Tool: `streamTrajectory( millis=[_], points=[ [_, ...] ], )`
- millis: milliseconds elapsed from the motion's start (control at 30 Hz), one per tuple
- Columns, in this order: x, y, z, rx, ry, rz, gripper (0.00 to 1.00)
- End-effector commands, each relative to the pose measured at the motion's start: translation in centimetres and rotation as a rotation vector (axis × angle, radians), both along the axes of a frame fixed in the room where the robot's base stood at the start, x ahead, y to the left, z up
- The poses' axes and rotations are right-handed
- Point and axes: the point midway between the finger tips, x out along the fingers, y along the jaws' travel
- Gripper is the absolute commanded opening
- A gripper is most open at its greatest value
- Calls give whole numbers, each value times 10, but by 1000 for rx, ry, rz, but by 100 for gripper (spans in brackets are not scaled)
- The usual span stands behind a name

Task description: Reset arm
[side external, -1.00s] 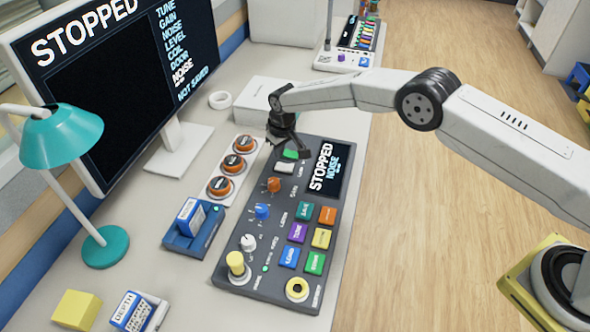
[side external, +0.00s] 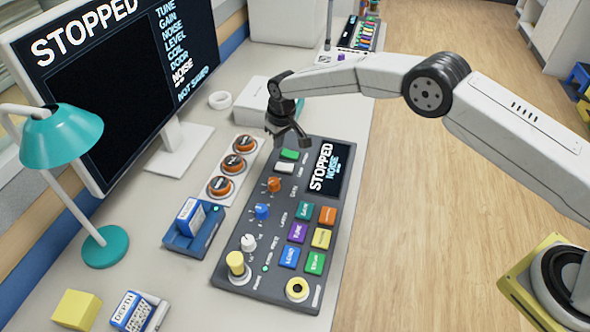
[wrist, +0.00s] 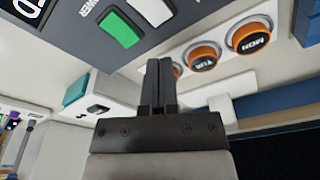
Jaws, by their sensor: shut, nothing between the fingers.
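My gripper (side external: 288,137) is shut and empty, above the top end of the dark control panel (side external: 240,291). In the wrist view its fingers (wrist: 158,72) are together, with the panel's green button (wrist: 119,30) and white button (wrist: 150,8) beyond them. In the side view the green button (side external: 290,155) and white button (side external: 285,167) lie just below the fingertips, and a gap shows between. The panel's small screen (side external: 327,169) reads STOPPED and NOISE. The large monitor (side external: 120,80) also reads STOPPED, with a word list and NOT SAVED.
Three orange round buttons (side external: 233,164) sit on a white strip left of the panel. A blue holder (side external: 185,243) with a labelled cartridge (side external: 190,215), a teal lamp (side external: 62,137), a yellow block (side external: 76,309) and a DEPTH cartridge (side external: 131,311) stand nearby. A white box (side external: 250,102) is behind the gripper.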

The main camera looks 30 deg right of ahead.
Motion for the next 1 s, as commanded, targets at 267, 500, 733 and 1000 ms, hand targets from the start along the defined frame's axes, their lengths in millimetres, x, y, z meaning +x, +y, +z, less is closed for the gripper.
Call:
streamTrajectory(
  millis=[267,500,733,1000],
  points=[
    [-3,-9,11,1,-4,-11,0],
    [-18,-32,38,3,-13,-39,0],
    [-44,-60,66,6,-22,-72,0],
    [-86,-91,94,8,-36,-109,0]
  ],
)
